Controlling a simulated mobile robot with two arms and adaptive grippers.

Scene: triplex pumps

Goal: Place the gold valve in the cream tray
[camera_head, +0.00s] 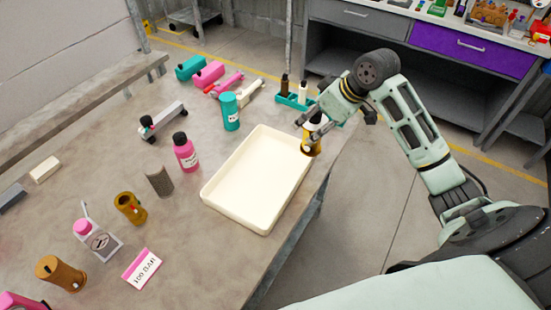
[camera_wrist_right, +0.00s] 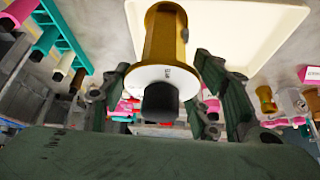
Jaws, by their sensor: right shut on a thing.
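The gold valve (camera_head: 309,145) is held by my right gripper (camera_head: 311,128), at the far right corner of the cream tray. In the right wrist view the gold valve (camera_wrist_right: 166,38) has a white disc with a dark stub towards the camera. It sits between the two fingers of the right gripper (camera_wrist_right: 165,88), which is shut on it. The empty cream tray (camera_head: 230,206) lies on the table near its right edge. It also shows behind the valve in the wrist view (camera_wrist_right: 232,45). I cannot tell how high the valve is. My left gripper is not in view.
A teal cylinder (camera_head: 230,111) and a pink bottle (camera_head: 185,152) stand near the tray. A teal rack (camera_head: 294,101) holds bottles beyond it. Gold parts (camera_head: 130,208) (camera_head: 61,272) and a "100 BAR" card (camera_head: 142,269) lie left. The table ends just right of the tray.

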